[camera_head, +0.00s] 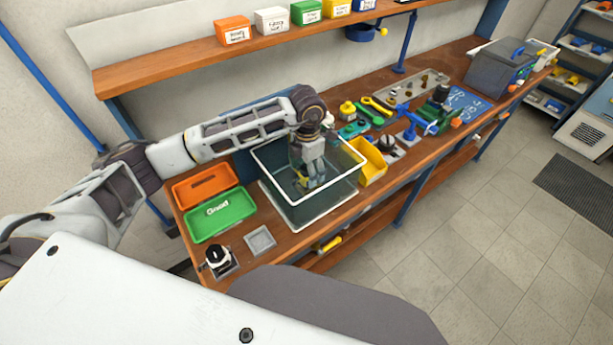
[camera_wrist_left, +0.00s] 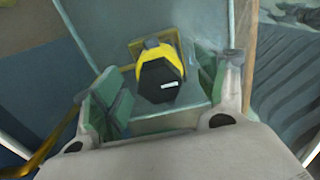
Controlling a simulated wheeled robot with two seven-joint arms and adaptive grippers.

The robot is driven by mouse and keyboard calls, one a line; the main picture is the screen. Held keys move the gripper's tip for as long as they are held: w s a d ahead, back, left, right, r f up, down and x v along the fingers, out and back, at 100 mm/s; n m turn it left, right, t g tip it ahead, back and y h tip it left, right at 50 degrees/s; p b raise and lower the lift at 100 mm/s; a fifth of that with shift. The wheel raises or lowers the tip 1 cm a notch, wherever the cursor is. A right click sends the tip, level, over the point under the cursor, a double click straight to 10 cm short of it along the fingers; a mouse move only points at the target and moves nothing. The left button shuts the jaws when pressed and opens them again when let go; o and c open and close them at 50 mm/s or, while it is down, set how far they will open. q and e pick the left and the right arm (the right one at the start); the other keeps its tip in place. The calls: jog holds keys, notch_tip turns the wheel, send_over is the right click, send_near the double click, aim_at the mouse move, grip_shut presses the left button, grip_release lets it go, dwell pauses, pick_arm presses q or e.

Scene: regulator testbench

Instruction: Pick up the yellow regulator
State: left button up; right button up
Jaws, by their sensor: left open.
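The yellow regulator (camera_wrist_left: 147,55), with a black faceted top, shows in the left wrist view between my open left fingers (camera_wrist_left: 160,88). I see no finger closed on it; whether one touches it is unclear. In the head view my left gripper (camera_head: 309,178) points down inside the clear grey-green bin (camera_head: 335,198) on the bench. A small yellow part of the regulator (camera_head: 301,182) shows beside the fingers, and the rest is hidden by the gripper. My right gripper is not in view.
An orange tray (camera_head: 205,182) and a green tray marked "Good" (camera_head: 221,214) lie left of the bin. A yellow bin (camera_head: 371,160) stands close on its right. A black-and-white knobbed part (camera_head: 217,257) sits near the front. A shelf (camera_head: 160,75) runs above the bench.

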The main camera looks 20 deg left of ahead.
aim_at(307, 176)
pick_arm(q)
jog(key=shift+f+p, duration=0.3)
jog(key=shift+f, duration=1.25)
jog(key=c, duration=1.5)
